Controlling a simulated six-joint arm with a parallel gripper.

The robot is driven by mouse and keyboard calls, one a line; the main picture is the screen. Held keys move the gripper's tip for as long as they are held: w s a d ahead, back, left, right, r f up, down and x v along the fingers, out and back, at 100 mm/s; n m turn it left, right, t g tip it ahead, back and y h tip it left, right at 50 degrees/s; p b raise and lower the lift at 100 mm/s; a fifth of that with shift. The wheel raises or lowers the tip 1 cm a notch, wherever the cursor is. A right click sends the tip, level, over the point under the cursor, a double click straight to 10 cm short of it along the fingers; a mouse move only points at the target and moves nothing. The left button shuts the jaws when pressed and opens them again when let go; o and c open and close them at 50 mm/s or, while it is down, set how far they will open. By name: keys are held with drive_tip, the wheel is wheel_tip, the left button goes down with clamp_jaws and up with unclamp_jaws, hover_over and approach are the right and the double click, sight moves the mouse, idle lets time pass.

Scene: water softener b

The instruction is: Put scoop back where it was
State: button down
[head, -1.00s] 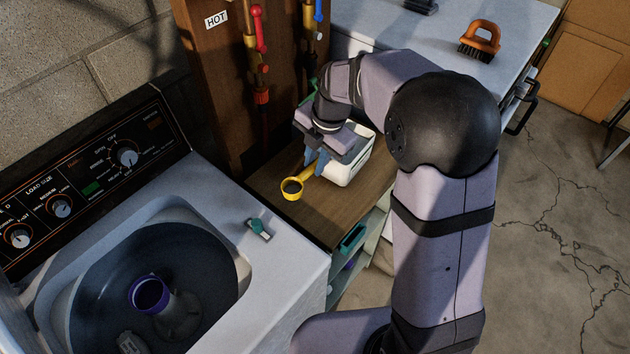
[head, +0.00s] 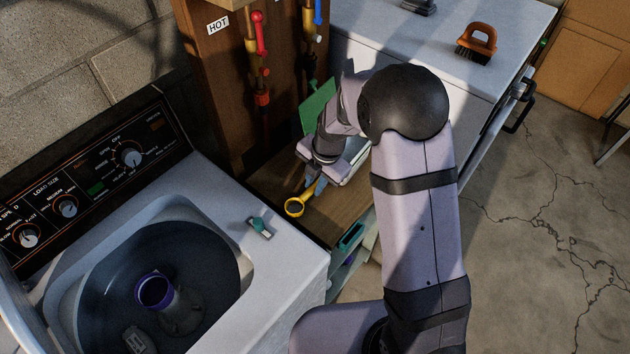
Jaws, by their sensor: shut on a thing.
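The yellow scoop (head: 294,207) is a small round cup with a short handle, low over the wooden shelf (head: 341,213) between the washer and the white cabinet. My gripper (head: 315,187) points down with its blue fingers shut on the scoop's handle. A white box (head: 345,173) stands right behind my gripper, mostly hidden by my arm. Its green lid (head: 318,107) stands up open at the back. I cannot tell whether the scoop touches the shelf.
The open washer (head: 285,262) is at the left, with a purple-topped agitator (head: 155,291) inside and a teal-and-grey object (head: 259,227) on its rim. An orange-handled brush (head: 477,43) sits on the white cabinet top. Pipes (head: 259,60) rise behind the shelf.

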drive_tip(key=shift+f+b, duration=0.25)
drive_tip(key=shift+b, duration=0.05)
drive_tip(key=c, duration=1.7)
unclamp_jaws()
drive_tip(key=shift+r, duration=0.1)
drive_tip(key=shift+o, duration=0.2)
drive_tip(key=shift+r+p, duration=0.15)
drive_tip(key=shift+p, duration=0.15)
drive_tip(key=shift+r, duration=0.55)
wheel_tip(320, 180, up, 11)
drive_tip(key=s+d+b, duration=0.2)
drive_tip(key=b, duration=0.1)
drive_tip(key=s+d+f+m, duration=0.2)
drive_tip(key=s+m, duration=0.4)
drive_tip(key=m, duration=0.3)
drive_tip(key=s+d+f+m+g+h, duration=0.1)
drive_tip(key=s+d+f+m, duration=0.1)
drive_tip(key=s+m, duration=0.5)
drive_tip(key=s+d+f+m, duration=0.2)
drive_tip(key=s+d+m, duration=0.2)
drive_tip(key=m, duration=0.7)
drive_tip(key=shift+s+f+g+h, duration=0.25)
drive_tip(key=shift+s+g+h, duration=0.05)
drive_tip(key=shift+s, duration=1.05)
